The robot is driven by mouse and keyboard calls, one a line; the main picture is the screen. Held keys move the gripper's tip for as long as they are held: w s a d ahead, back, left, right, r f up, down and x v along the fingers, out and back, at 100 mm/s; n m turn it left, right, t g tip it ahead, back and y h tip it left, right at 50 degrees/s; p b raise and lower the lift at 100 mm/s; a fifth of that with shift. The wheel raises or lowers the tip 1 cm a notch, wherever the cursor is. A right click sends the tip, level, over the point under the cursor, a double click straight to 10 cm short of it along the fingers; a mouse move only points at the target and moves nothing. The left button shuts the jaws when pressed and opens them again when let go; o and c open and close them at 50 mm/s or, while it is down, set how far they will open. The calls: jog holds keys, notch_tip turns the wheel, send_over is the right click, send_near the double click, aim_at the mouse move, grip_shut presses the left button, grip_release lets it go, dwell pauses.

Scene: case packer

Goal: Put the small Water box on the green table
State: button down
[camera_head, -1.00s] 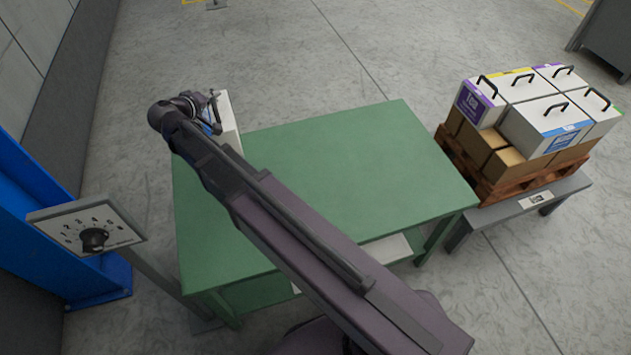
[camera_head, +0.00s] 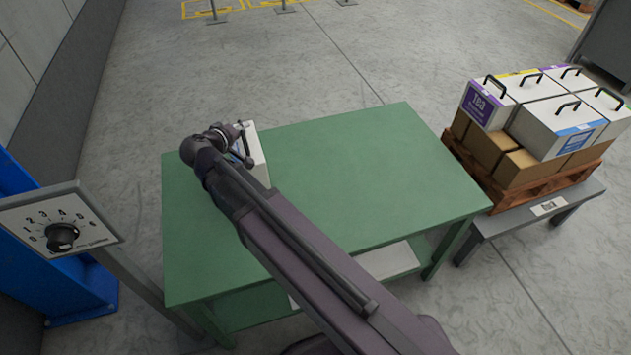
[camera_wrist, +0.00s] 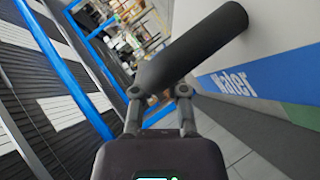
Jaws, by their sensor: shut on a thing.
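My gripper (camera_wrist: 160,92) is shut on the dark round handle (camera_wrist: 190,50) of a white box. The box (camera_wrist: 285,40) has a blue band reading "Water" in the wrist view. In the head view the small Water box (camera_head: 259,158) is at the back left of the green table (camera_head: 340,160), partly hidden by my gripper (camera_head: 243,143) and arm. It overlaps the tabletop in the picture; I cannot tell whether it touches it. The rest of the visible tabletop is bare.
A pallet (camera_head: 540,190) on a grey stand at the right holds brown cartons and several white handled boxes, including a purple-banded Tea box (camera_head: 486,104). A numbered dial panel (camera_head: 62,226) stands left of the table. The table's middle and right are free.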

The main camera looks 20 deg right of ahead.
dwell(0.6)
jog(key=w+a+f+b, duration=0.1)
jog(key=w+a, duration=0.9)
jog(key=a, duration=0.2)
jog(key=shift+w+a+f, duration=0.15)
jog(key=shift+f, duration=0.1)
jog(key=shift+f+b, duration=0.1)
jog(key=shift+b, duration=0.25)
jog(key=shift+f+b, duration=1.65)
jog(key=shift+f, duration=0.05)
jog(key=c, duration=0.7)
grip_release()
